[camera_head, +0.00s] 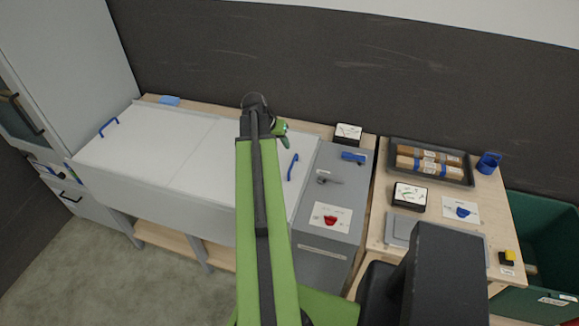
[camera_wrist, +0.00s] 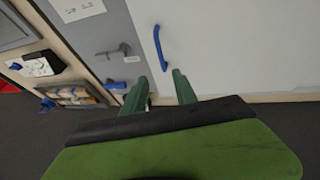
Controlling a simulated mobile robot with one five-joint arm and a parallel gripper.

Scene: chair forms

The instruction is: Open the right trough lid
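The trough has two closed white lids side by side. The right lid (camera_head: 217,165) lies flat, with a blue handle (camera_head: 292,166) at its right edge; my arm hides part of it. In the wrist view the lid (camera_wrist: 230,50) fills the upper right, and the blue handle (camera_wrist: 161,48) stands just beyond my fingertips. My gripper (camera_wrist: 160,77) is open and empty, its two green fingers apart and not around the handle. In the head view my gripper (camera_head: 281,127) is near the lid's back right corner, mostly hidden by my arm. The left lid (camera_head: 140,143) has its own blue handle (camera_head: 108,126).
A grey cabinet (camera_head: 325,250) with a lever and a red knob (camera_head: 330,220) adjoins the lid's right side. Further right, a wooden table holds a dark tray (camera_head: 460,178) with packages. A green bin (camera_head: 555,250) stands at the far right. A dark wall is behind.

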